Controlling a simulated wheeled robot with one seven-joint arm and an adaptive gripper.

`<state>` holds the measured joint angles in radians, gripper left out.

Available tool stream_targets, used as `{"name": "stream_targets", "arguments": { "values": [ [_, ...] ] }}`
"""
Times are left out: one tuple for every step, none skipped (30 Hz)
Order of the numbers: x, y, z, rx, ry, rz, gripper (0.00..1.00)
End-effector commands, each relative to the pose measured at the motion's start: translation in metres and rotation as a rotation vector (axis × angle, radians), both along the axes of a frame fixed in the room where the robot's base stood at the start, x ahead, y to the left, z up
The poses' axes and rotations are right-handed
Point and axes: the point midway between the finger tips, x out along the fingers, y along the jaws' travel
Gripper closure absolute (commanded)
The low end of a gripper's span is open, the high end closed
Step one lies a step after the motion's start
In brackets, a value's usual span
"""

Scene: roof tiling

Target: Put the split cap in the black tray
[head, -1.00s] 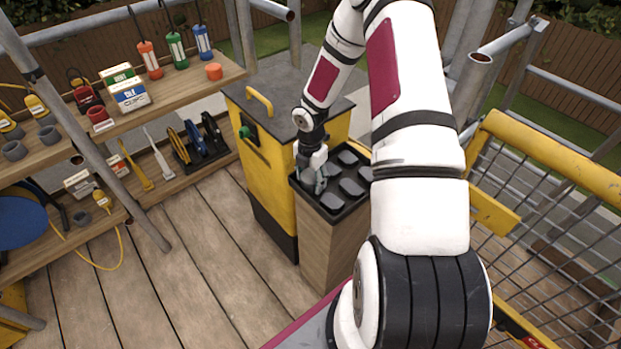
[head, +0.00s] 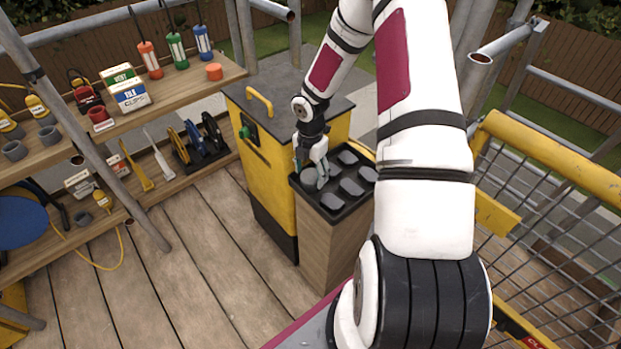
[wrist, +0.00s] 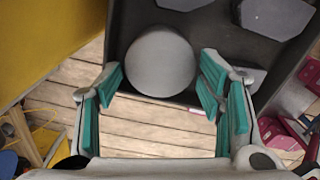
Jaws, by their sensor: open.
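The black tray (head: 310,202) sits on top of a wooden stand and holds several grey, angular pieces. It also fills the top of the wrist view (wrist: 218,38). My gripper (head: 318,178) is over the left corner of the tray, pointing down. In the wrist view my gripper (wrist: 162,86) is open, with teal pads on both sides. A round, smooth grey cap (wrist: 160,58) lies between and just beyond the fingertips, at the tray's near edge. I cannot see a split in it, nor tell whether it touches the tray floor.
A yellow cabinet (head: 262,165) with a dark top stands close on the left of the tray. Shelves (head: 165,105) with tools and boxes are farther left. A yellow rail (head: 555,160) and mesh guard run along the right. The plank floor (head: 180,270) is open at front left.

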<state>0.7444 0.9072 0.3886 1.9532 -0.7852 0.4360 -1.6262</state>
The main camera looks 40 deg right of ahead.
Motion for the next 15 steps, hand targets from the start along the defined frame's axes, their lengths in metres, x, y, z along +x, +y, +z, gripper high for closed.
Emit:
{"name": "stream_targets", "arguments": {
  "values": [
    [0.0,-0.001,0.013,-0.002,-0.004,-0.002,0.38],
    [0.0,-0.001,0.019,-0.001,-0.003,-0.002,0.38],
    [0.0,-0.001,0.028,-0.002,-0.004,-0.001,0.38],
    [0.0,-0.001,0.034,-0.001,-0.002,-0.002,0.38],
    [0.0,-0.001,0.04,-0.001,-0.002,-0.003,0.38],
    [0.0,-0.001,0.049,-0.001,-0.002,-0.001,0.38],
    [0.0,-0.001,0.054,-0.001,-0.002,-0.001,0.38],
    [0.0,-0.001,0.059,-0.001,-0.002,-0.002,0.38],
    [0.0,-0.001,0.066,-0.002,-0.002,-0.002,0.38],
    [0.0,-0.001,0.07,-0.001,-0.001,0.0,0.38],
    [0.0,-0.001,0.074,0.0,-0.002,0.0,0.38],
    [0.0,-0.001,0.079,-0.001,-0.001,-0.002,0.38],
    [0.0,0.0,0.081,-0.001,0.0,-0.002,0.38],
    [0.0,0.0,0.084,-0.001,0.0,-0.001,0.38],
    [0.0,0.0,0.086,0.0,0.0,0.0,0.38]
  ]
}}
